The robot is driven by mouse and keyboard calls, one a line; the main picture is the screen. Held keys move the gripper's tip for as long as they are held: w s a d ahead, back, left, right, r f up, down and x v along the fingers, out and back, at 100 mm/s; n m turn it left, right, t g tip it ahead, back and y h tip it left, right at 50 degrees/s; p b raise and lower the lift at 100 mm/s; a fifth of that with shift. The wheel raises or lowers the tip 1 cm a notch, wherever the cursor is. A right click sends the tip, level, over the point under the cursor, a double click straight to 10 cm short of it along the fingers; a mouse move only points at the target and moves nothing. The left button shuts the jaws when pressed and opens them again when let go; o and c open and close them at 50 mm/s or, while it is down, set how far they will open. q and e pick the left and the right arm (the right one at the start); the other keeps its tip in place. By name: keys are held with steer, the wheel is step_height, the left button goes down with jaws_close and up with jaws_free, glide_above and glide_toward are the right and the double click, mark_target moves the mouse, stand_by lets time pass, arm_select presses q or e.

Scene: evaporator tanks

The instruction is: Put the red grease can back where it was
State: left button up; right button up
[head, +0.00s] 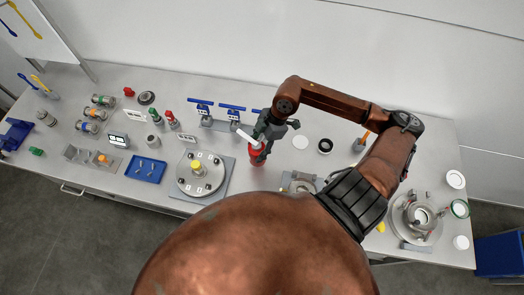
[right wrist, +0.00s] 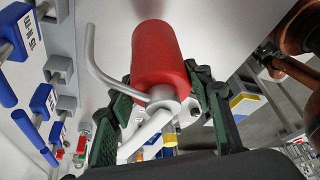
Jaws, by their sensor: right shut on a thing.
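The red grease can (head: 257,154) is in my right gripper (head: 264,140), over the middle of the bench in the head view. I cannot tell whether its base touches the bench top. In the right wrist view the red can (right wrist: 160,58) has a grey neck, a thin bent grey spout and a pale lever. The green-padded fingers of my right gripper (right wrist: 160,112) stand on both sides of the neck, shut on the can. The gripper hides part of the can in the head view. My left gripper is not in view.
Blue-handled valves (head: 218,108) stand left of the can, a round flanged plate (head: 201,174) front left. A white disc (head: 300,142) and a black ring (head: 325,146) lie to its right. A metal vessel (head: 416,219) stands far right. Bare bench shows around the disc.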

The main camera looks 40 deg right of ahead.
steer(key=shift+w+d+f, duration=0.1)
steer(key=shift+d+f, duration=0.9)
steer(key=shift+f, duration=0.2)
steer(key=f+p, duration=0.1)
steer(key=f, duration=0.2)
steer(key=shift+d+f, duration=0.2)
steer(key=o, duration=1.6)
steer(key=shift+c, duration=0.2)
steer(key=b+v, duration=0.1)
steer(key=v, duration=1.1)
